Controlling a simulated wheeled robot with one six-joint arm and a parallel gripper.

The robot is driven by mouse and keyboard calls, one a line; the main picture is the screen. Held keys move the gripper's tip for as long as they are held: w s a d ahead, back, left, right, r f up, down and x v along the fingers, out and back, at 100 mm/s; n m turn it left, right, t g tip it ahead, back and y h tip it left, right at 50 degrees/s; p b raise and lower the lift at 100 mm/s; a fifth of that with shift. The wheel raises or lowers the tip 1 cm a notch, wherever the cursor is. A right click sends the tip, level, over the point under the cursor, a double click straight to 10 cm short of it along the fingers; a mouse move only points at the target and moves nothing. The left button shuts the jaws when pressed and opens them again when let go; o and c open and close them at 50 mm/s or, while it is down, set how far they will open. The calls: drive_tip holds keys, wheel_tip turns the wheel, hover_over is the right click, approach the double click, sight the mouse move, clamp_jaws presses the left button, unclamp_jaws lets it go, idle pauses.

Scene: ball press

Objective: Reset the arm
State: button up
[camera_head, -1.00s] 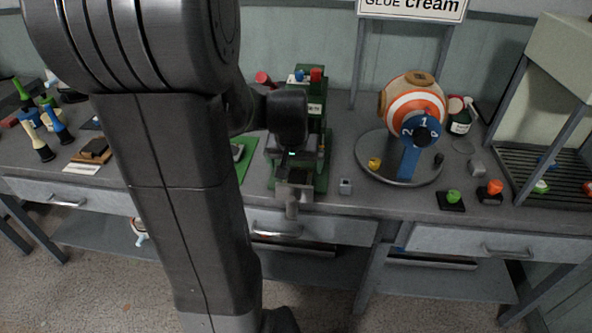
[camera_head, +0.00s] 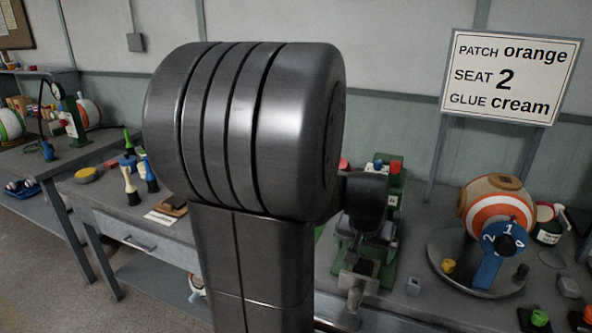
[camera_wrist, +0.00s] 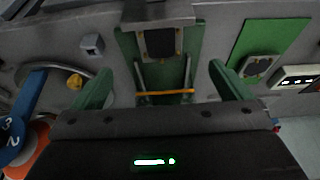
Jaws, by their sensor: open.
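My arm stands large in the middle of the head view, with its dark wrist (camera_head: 365,205) in front of the green press (camera_head: 393,185). In the wrist view my gripper (camera_wrist: 160,70) is open, its two green fingers apart with nothing between them. Beyond the fingers, the press's green base (camera_wrist: 190,45) shows with a dark pad and an orange bar. In the head view the fingertips are hard to make out against the press.
Right of the press, a striped ball (camera_head: 497,208) with a blue numbered arm stands on a round plate. A sign (camera_head: 512,77) reads patch orange, seat 2, glue cream. Dumbbell-shaped pieces (camera_head: 131,187) stand at the left.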

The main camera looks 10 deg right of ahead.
sight(363, 271)
drive_tip(key=x, duration=1.2)
drive_tip(key=shift+f+b, duration=0.25)
drive_tip(key=shift+b, duration=0.15)
drive_tip(key=shift+r, duration=0.2)
drive_tip(key=shift+f, duration=0.1)
